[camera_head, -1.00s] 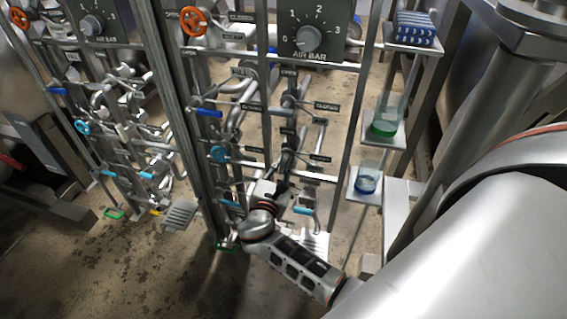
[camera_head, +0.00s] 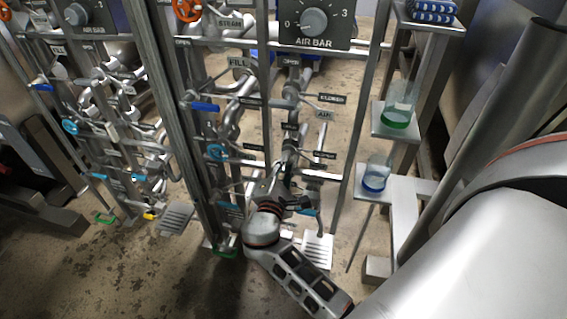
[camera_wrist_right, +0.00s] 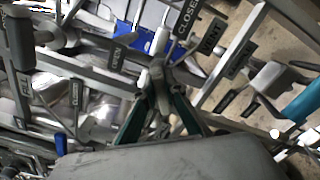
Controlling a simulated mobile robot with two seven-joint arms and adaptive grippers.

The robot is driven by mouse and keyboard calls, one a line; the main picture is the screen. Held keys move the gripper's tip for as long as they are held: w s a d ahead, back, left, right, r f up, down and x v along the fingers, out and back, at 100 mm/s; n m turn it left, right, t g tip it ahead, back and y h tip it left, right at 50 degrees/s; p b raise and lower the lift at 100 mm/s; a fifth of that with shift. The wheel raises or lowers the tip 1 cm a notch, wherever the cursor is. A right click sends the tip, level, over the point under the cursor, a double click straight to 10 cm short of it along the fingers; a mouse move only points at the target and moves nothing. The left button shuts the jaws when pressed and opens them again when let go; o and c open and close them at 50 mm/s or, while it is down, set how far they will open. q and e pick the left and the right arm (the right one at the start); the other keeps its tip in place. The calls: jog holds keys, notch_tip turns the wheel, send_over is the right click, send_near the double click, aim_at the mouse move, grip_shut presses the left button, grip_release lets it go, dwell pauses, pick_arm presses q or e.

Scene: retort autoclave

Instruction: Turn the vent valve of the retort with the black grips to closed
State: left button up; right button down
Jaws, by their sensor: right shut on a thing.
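My right gripper (camera_head: 284,180) is low in the middle pipe rack in the head view. A VENT label (camera_wrist_right: 211,37) and a CLOSED label (camera_wrist_right: 187,18) are just above and right of the handle. An OPEN label (camera_wrist_right: 118,54) is to its left. The handle's exact angle against the labels is hard to tell. My left gripper is not in view.
Pipes and levers crowd around the gripper, including a blue lever (camera_head: 204,107) and a light blue handwheel (camera_head: 216,152). An AIR BAR dial (camera_head: 314,21) is above. Bare floor lies in front.

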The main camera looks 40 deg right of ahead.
jog(key=shift+s+f+m+b, duration=0.15)
jog(key=shift+f+m+b, duration=0.45)
jog(key=shift+m, duration=0.3)
jog(key=shift+m+b, duration=0.6)
jog(key=shift+m, duration=0.3)
jog(key=shift+m+b, duration=0.85)
jog(key=shift+m, duration=0.35)
jog(key=shift+r+m, duration=0.15)
jog(key=shift+m, duration=0.15)
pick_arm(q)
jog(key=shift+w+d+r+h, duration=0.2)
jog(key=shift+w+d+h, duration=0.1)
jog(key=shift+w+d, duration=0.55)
pick_arm(e)
jog(key=shift+r, duration=0.1)
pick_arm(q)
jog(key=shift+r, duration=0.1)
pick_arm(e)
jog(key=shift+m, duration=0.3)
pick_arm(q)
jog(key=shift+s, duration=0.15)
pick_arm(e)
jog(key=c, duration=2.1)
grip_release()
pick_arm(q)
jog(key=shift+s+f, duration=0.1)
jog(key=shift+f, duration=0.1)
